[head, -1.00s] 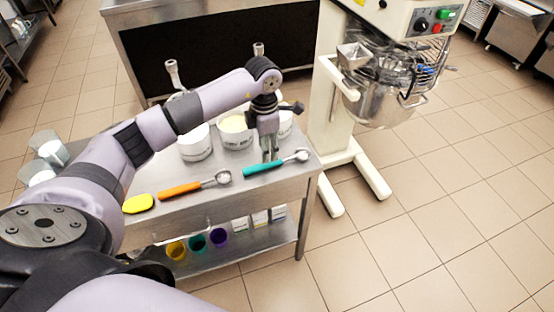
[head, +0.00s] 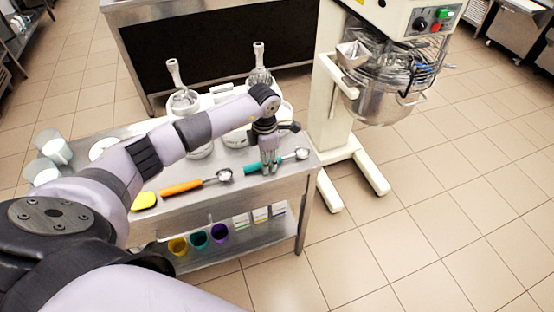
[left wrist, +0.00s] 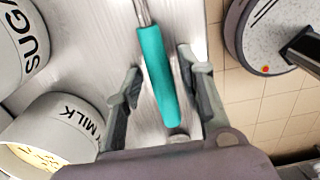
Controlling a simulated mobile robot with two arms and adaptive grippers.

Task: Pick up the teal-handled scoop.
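The teal-handled scoop (head: 293,156) lies on the steel table near its right front corner, its metal bowl pointing right. My left gripper (head: 269,168) is down over the teal handle in the head view and hides part of it. In the left wrist view the teal handle (left wrist: 158,75) lies between the two fingers of my left gripper (left wrist: 160,88), with a gap on each side. The gripper is open and does not hold the scoop. My right gripper is in neither view.
An orange-handled scoop (head: 183,187) and a yellow object (head: 144,201) lie to the left on the table. White tubs stand behind; one in the left wrist view reads MILK (left wrist: 62,125). A mixer (head: 385,85) stands right of the table.

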